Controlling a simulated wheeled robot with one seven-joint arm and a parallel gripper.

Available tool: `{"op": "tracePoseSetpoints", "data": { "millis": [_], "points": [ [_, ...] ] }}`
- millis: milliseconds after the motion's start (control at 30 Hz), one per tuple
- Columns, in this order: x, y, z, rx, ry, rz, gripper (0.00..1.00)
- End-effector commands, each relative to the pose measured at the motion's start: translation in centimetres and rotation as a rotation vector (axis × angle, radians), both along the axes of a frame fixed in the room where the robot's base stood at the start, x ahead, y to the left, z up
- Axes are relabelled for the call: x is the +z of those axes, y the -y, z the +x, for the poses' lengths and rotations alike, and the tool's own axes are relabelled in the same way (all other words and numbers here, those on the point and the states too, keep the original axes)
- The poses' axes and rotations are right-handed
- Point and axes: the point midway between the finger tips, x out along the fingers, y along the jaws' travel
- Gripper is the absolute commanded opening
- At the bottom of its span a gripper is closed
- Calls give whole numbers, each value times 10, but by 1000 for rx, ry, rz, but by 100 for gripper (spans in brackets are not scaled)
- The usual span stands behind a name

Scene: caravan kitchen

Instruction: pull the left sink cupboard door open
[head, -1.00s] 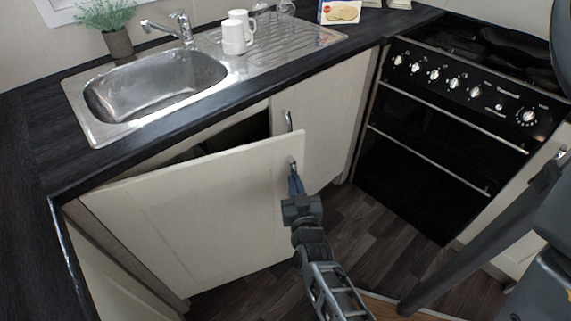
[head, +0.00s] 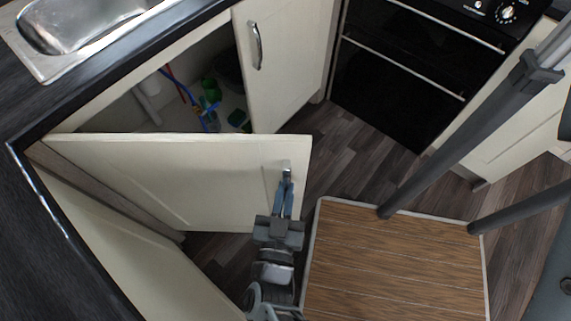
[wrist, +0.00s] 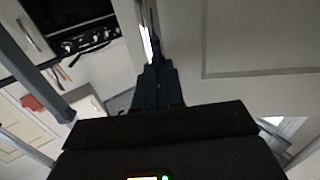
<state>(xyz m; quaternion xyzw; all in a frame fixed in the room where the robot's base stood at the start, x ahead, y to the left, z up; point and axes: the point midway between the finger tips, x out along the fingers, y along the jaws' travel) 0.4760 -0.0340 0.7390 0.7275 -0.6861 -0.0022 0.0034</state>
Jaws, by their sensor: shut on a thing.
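The left sink cupboard door (head: 170,178) is cream and stands well open, swung out from its hinge side at the left. Its metal handle (head: 286,167) is near the free upper right corner. My gripper (head: 285,186) is shut on this handle, and its fingers partly hide it. In the wrist view my gripper (wrist: 155,70) meets the bright handle (wrist: 148,40) at the edge of the door (wrist: 250,40). The open cupboard shows a green bottle, blue and red pipes (head: 180,88) inside.
The right cupboard door (head: 290,60) is closed, with its own handle (head: 256,45). A black oven (head: 400,70) stands to the right. A wooden step (head: 395,265) and grey poles (head: 455,135) are right of my gripper. Dark floor lies between step and oven.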

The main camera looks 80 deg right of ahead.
Motion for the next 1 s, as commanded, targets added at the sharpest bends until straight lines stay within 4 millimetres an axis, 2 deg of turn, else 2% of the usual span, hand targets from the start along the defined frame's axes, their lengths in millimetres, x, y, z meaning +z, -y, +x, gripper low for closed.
{"op": "tracePoseSetpoints", "data": {
  "millis": [167,533,567,800,1000],
  "points": [
    [0,-11,2,9,-1,1,0],
    [0,-12,4,13,-1,1,0],
    [0,-12,4,13,-1,2,11],
    [0,-11,2,9,-1,2,33],
    [0,-11,1,7,-1,1,33]
  ]
}}
